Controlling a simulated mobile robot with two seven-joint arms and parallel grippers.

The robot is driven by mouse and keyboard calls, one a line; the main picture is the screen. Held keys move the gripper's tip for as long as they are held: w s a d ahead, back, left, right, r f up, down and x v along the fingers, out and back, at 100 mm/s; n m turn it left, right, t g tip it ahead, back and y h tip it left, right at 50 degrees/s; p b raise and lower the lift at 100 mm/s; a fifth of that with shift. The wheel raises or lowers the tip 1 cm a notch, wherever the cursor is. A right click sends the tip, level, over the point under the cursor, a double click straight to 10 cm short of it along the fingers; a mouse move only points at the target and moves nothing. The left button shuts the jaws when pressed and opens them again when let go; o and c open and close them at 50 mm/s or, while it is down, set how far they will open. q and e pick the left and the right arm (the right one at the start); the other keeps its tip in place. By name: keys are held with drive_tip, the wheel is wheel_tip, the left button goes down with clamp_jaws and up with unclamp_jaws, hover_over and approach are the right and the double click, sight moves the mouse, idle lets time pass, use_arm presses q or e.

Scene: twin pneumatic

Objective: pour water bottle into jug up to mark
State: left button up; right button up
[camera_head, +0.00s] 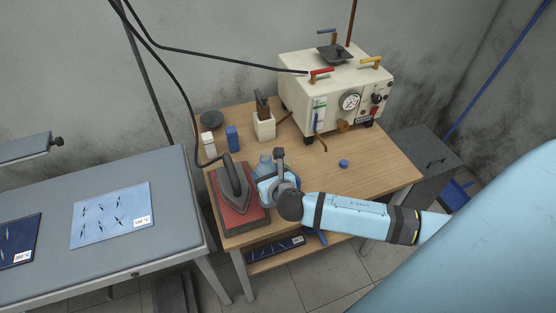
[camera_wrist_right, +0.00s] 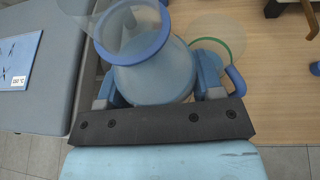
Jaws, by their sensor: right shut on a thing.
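My right gripper (camera_head: 277,186) is shut on the pale blue, translucent water bottle (camera_head: 265,163) near the front of the wooden table. In the right wrist view the bottle (camera_wrist_right: 160,82) sits between the fingers, with a blue ring around its neck and a clear flared rim above. Close beside it on the right is the clear jug, with a blue handle (camera_wrist_right: 236,80) and a green ring line. In the head view my arm hides most of the jug. I cannot tell the water level in either. My left gripper is not in view.
An iron (camera_head: 234,178) on a red pad stands just left of my gripper. A blue cap (camera_head: 343,163) lies right of it on the wooden table (camera_head: 385,178). A cream machine (camera_head: 335,90) with gauge and levers stands behind. The table's right part is mostly clear.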

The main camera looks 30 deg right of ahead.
drive_tip(key=shift+r+p, duration=0.2)
drive_tip(key=shift+p, duration=0.1)
drive_tip(key=m+g+y, duration=0.1)
drive_tip(key=f+m+g+y, duration=0.1)
drive_tip(key=g+y, duration=0.1)
drive_tip(key=f+m+g+y, duration=0.1)
drive_tip(key=shift+w+d+m+g+y, duration=0.3)
drive_tip(key=shift+w+d+g, duration=0.1)
idle(0.8)
drive_tip(key=shift+s+f+b, duration=0.1)
drive_tip(key=shift+f+b, duration=0.1)
drive_tip(key=shift+b, duration=0.3)
drive_tip(key=shift+s+a+f+m+g+y+b, duration=0.15)
drive_tip(key=shift+f+m+g+y+b, duration=0.15)
drive_tip(key=shift+f+g+y+b, duration=0.35)
drive_tip(key=shift+s+a+f+m+g+y+b, duration=0.1)
drive_tip(key=shift+a+f+m+g+y+b, duration=0.15)
drive_tip(key=shift+f+b, duration=0.35)
drive_tip(key=shift+s+a+f+m+g+y+b, duration=0.1)
drive_tip(key=shift+f+m+g+y+b, duration=0.2)
drive_tip(key=shift+f, duration=0.45)
idle(0.8)
